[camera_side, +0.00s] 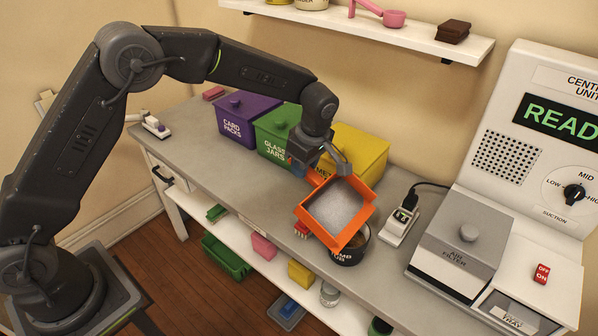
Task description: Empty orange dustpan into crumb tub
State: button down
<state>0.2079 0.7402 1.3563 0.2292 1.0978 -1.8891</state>
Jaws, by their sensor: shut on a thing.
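An orange dustpan (353,240) holds a pale grey-white heap of crumbs or dust (336,209). My gripper (325,172) is shut on the dustpan at its upper left end, where the handle is mostly hidden. The dustpan is tilted toward the camera and hangs above the counter. The dark crumb tub (348,257) stands on the counter under and behind the pan's lower right edge. The pan covers much of the tub, so its opening shows only in part. I cannot tell whether the pan touches the rim.
Purple (245,118), green (273,130) and yellow (362,152) lidded bins line the wall. A small white device (400,226) with a cable stands right of the tub, beside a grey filter box (461,250). The counter's left front (200,150) is clear.

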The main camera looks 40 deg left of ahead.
jog(key=d+r+y, duration=0.6)
jog(key=d+y, duration=0.1)
jog(key=d, duration=0.1)
jog(key=shift+r, duration=0.3)
jog(key=shift+r, duration=0.1)
dwell(1.6)
